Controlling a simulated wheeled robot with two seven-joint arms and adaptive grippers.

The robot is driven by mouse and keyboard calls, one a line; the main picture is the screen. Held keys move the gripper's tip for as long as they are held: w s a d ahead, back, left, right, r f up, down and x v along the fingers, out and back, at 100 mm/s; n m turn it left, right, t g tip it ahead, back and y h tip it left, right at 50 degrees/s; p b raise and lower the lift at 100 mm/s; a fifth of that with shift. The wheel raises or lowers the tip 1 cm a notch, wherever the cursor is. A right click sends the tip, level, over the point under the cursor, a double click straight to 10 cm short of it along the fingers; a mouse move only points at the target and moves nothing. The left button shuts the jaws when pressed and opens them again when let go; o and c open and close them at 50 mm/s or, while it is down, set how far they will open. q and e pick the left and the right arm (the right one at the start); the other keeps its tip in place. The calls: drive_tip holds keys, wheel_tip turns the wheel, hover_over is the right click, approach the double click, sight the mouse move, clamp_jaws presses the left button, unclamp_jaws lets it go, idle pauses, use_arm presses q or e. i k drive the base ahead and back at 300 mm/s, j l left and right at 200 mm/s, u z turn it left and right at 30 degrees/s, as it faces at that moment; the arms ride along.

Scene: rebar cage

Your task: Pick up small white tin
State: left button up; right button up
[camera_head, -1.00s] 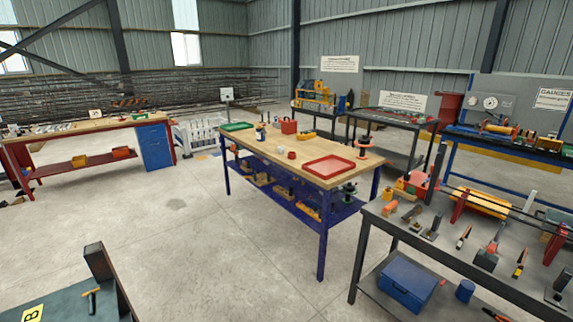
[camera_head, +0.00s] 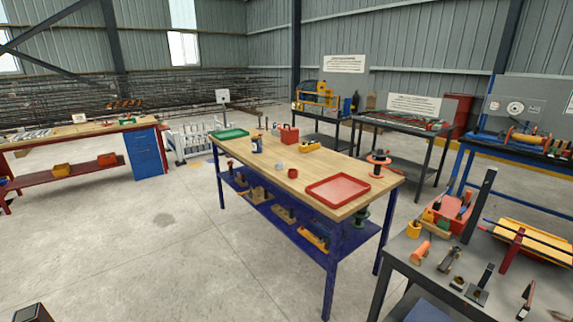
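A small whitish tin (camera_head: 279,165) stands on the wooden top of the blue-legged workbench (camera_head: 325,170), near its middle. A small red round item (camera_head: 293,173) stands just to its right and nearer to me. The tin is small in the picture, so I cannot make out its details. Neither of my grippers shows in the head view.
A dark tool table (camera_head: 460,270) stands at right front. Bare floor (camera_head: 170,250) lies left of the bench.

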sight(281, 166)
drive_tip(key=i, duration=2.6)
drive_tip(key=u, duration=0.15)
